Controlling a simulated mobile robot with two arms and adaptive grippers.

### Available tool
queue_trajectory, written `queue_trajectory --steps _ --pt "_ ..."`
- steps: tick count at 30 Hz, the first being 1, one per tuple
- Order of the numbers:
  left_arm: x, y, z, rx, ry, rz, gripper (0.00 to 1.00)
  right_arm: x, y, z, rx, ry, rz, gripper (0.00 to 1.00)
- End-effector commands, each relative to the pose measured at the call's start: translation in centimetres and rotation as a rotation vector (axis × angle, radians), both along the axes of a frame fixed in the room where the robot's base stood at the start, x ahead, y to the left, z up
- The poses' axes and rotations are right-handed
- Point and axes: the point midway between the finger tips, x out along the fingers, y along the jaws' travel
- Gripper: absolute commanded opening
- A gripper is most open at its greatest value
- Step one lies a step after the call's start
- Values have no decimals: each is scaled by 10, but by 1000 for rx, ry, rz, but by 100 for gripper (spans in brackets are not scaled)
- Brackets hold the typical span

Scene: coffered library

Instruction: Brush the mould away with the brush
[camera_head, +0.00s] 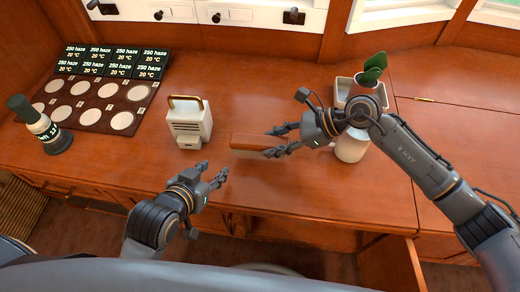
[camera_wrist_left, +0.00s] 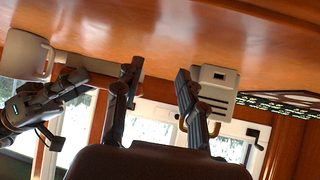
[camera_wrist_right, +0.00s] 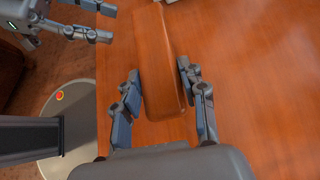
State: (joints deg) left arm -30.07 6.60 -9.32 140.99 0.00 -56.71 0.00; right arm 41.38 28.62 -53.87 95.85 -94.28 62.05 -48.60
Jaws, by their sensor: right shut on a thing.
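A long brown wooden block with a pale underside, which looks like the brush (camera_head: 248,140), lies on or just above the desk at the middle. My right gripper (camera_head: 270,143) is shut on its right end. In the right wrist view the brush (camera_wrist_right: 162,60) runs away between the two fingers of the right gripper (camera_wrist_right: 158,75). My left gripper (camera_head: 214,172) is open and empty near the desk's front edge, left of the brush. In the left wrist view the left gripper's (camera_wrist_left: 157,72) fingers stand apart with nothing between them. I cannot make out any mould.
A white device with a brass handle (camera_head: 188,125) stands left of the brush. A white mug (camera_head: 351,146) is beside my right wrist.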

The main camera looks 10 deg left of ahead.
Motion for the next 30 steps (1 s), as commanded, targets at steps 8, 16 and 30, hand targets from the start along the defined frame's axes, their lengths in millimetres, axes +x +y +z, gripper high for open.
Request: queue_trajectory --steps 8,16,30 --pt "-17 6 -13 24 106 7 40 0 0 9 0 -1 1 10" --pt "-34 12 -25 46 206 15 40 0 0 16 1 -1 1 10" --pt "-57 20 -38 72 331 24 40 0 0 24 1 -1 1 10"
